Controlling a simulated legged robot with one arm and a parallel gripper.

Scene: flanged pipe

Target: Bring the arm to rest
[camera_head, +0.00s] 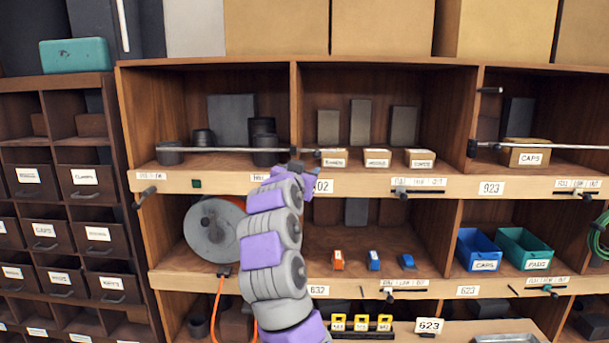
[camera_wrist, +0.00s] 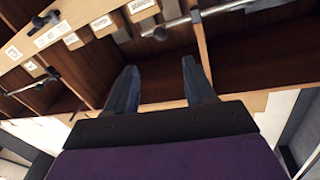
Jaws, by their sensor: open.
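My purple and grey arm rises from the bottom middle of the head view in front of the wooden shelf unit (camera_head: 230,183). My gripper is at its upper end, near the front edge of the upper shelf, and its fingers are hard to make out there. In the wrist view my gripper (camera_wrist: 160,88) shows two dark fingers spread apart with nothing between them. The fingers point toward the shelf front, which appears tilted. I cannot tell whether they touch the shelf.
Metal bars (camera_head: 225,150) run across the upper bays. Dark drawers (camera_head: 92,234) are at left. Cardboard boxes (camera_head: 383,27) are on top.

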